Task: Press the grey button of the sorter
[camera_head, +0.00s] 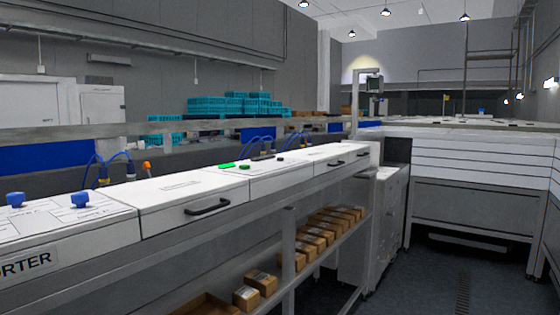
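The sorter (190,190) is a long white machine with a flat top, running from the lower left toward the middle right. Its near front bears a partly cut-off label (24,264) ending in "RTER". On top of it sit two blue knobs (80,200) at the near left, an orange-topped part (146,168) and green pieces (227,166) farther along. I cannot clearly make out a grey button on it. Neither of my grippers is in view.
Black handles (208,207) stick out from the sorter's front. Small brown boxes (262,281) stand on a shelf below. Teal crates (206,105) are stacked behind. A grey cabinet (385,205) and a white-sided table (470,160) stand at the right. Dark floor (440,270) lies open in front.

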